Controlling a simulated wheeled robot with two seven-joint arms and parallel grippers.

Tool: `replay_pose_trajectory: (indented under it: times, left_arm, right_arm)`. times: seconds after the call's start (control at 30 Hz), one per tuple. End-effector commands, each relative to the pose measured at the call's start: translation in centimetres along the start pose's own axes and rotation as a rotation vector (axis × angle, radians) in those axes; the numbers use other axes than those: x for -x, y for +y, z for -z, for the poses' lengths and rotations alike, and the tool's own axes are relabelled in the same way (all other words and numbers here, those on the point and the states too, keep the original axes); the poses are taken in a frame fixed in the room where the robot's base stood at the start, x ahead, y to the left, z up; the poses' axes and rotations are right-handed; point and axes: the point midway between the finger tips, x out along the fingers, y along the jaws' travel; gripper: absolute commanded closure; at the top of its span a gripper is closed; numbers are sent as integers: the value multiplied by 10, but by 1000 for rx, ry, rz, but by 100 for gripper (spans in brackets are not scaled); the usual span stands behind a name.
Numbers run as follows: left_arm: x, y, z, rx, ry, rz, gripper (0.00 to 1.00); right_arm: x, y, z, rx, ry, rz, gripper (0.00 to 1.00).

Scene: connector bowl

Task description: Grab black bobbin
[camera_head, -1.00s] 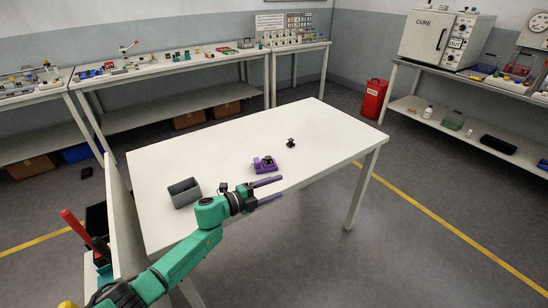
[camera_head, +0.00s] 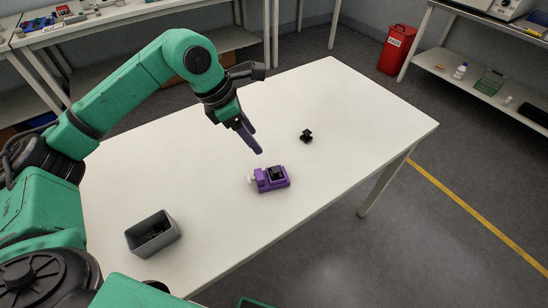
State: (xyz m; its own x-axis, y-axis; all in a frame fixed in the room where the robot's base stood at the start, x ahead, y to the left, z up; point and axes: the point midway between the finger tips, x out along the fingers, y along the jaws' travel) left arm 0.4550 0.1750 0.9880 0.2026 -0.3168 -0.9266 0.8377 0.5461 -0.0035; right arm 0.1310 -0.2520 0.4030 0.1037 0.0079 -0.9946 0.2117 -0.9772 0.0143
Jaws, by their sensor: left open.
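The black bobbin (camera_head: 306,135) is a small dark piece standing alone on the white table (camera_head: 345,110), right of centre. My left gripper (camera_head: 256,149) reaches in from the left above the table and points down. Its purple fingers are open and overlap in this view, with nothing seen between them. It is to the left of the black bobbin and apart from it. My right gripper is not in view.
A purple fixture (camera_head: 271,179) with a black top piece and a white knob sits in front of the gripper. The table's right side is clear. A red waste bin (camera_head: 397,49) stands on the floor beyond.

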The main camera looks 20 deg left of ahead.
Motion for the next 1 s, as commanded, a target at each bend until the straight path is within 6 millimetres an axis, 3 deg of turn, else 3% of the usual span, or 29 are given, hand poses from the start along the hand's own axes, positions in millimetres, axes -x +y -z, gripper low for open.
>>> replay_pose_trajectory:
  times: [0.27, 0.63, 0.9, 1.0]
  left_arm:
    - [-66, -2, -2, 2, -2, 10, 35]
    - [-127, -2, -1, 3, -5, 10, 35]
    - [-137, -1, 0, 2, -7, 6, 35]
    - [-137, -1, 0, 2, -6, 6, 73]
  right_arm:
    - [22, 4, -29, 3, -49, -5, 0]
    - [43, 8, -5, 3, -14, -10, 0]
    - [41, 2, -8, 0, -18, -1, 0]
    - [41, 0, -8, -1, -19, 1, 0]
